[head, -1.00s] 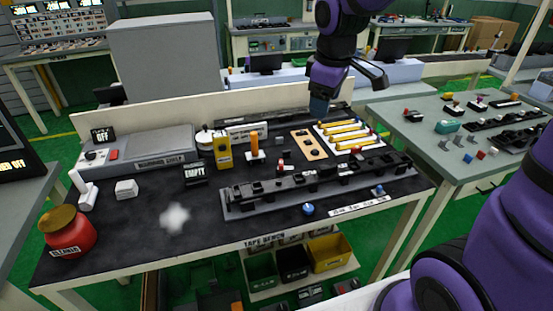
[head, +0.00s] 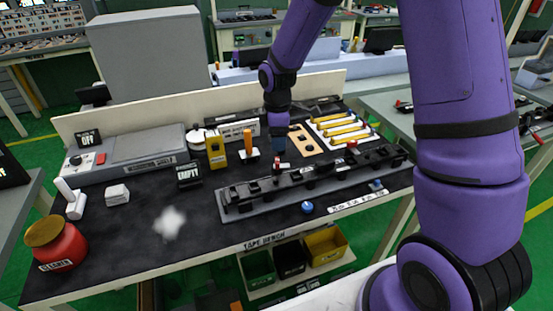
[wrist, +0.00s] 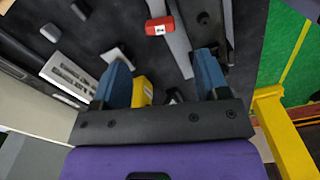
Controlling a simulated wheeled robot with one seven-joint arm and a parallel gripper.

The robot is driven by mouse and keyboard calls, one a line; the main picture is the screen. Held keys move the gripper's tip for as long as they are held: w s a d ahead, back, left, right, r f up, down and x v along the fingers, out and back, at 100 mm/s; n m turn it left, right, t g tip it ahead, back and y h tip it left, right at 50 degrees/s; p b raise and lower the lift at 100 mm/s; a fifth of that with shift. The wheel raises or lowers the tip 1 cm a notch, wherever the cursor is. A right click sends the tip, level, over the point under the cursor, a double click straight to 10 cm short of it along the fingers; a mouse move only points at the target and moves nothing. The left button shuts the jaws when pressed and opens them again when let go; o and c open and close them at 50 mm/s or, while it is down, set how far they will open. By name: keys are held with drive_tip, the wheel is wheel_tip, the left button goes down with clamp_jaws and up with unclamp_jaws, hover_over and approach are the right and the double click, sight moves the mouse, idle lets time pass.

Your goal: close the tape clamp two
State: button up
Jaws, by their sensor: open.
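The long dark clamp fixture (head: 235,212) lies along the front right of the black bench, with several black clamp parts along it. I cannot tell from its small markings which clamp is number two. A red block with a white label (wrist: 160,26) lies on the grey strip in the wrist view, ahead of my fingers. A small red part (head: 277,165) shows just below my gripper (head: 278,147) in the head view. In the wrist view my gripper (wrist: 161,75) is open, its blue fingers wide apart, with nothing held between them.
A yellow box (head: 216,151) and an orange-handled tool (head: 249,145) stand left of my gripper. A tray of yellow rods (head: 345,130) lies to the right. A blue knob (head: 307,207) sits at the fixture's front.

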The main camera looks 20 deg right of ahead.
sight(277, 160)
wheel_tip(277, 160, down, 8)
drive_tip(key=shift+f, duration=0.25)
drive_tip(key=c, duration=0.9)
